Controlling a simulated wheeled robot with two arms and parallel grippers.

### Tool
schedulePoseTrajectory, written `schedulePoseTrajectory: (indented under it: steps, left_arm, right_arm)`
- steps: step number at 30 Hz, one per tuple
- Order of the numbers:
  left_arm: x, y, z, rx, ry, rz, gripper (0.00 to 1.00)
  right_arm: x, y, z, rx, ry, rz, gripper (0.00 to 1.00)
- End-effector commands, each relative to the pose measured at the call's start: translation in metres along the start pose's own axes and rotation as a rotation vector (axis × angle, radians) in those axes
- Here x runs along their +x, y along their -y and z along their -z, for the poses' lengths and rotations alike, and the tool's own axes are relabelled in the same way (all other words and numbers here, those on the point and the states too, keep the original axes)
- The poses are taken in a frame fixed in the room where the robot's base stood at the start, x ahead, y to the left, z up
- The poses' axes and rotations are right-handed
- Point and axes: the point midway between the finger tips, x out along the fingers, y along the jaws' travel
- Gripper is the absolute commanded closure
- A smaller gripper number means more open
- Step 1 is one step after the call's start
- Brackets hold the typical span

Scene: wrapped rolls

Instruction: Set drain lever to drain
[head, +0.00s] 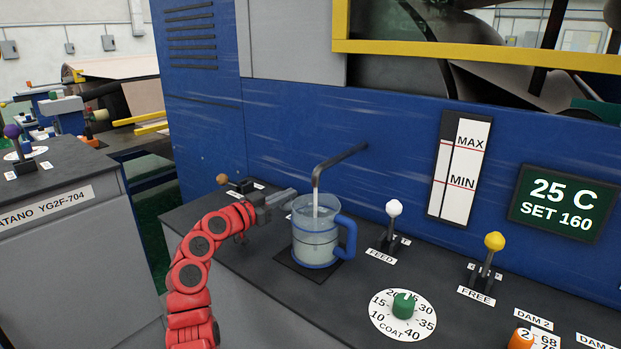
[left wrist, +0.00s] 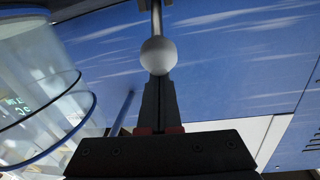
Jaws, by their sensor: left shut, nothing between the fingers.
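A lever with a brown ball knob (head: 222,179) leans left at the far left of the dark panel. The label beside it is too small to read, so I cannot tell whether it says drain. My left gripper (head: 287,196) is shut and empty, pointing right, to the right of this lever and beside the jug's upper rim. In the left wrist view, the shut fingers (left wrist: 159,95) point towards a pale ball knob (left wrist: 158,56) on a rod, which looks like the white feed knob (head: 394,208). My right gripper is not in view.
A clear jug (head: 316,252) with a blue handle holds cloudy liquid under a bent metal spout (head: 340,160). To the right are a yellow-knobbed lever (head: 494,241) labelled FREE and a green COAT dial (head: 404,304). A blue wall (head: 290,115) stands behind.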

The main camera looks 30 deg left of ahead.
Motion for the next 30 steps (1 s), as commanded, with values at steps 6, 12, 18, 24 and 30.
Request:
schedulePoseTrajectory:
  steps: [6, 12, 18, 24, 30]
  left_arm:
    - [-0.002, 0.0, 0.0, 0.001, -0.001, 0.001, 1.0]
    - [-0.002, 0.0, 0.001, 0.001, -0.002, 0.001, 1.0]
    - [-0.003, 0.0, 0.001, 0.002, -0.003, 0.002, 1.0]
    - [-0.024, 0.002, 0.001, 0.003, -0.006, 0.006, 1.0]
    - [-0.071, 0.003, 0.0, 0.003, -0.004, 0.009, 1.0]
  right_arm:
    - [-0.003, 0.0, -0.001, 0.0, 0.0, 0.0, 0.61]
    - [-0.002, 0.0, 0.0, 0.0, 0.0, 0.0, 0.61]
    - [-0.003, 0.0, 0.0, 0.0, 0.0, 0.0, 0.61]
    - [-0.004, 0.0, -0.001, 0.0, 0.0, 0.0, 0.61]
    - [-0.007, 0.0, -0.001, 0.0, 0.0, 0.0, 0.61]
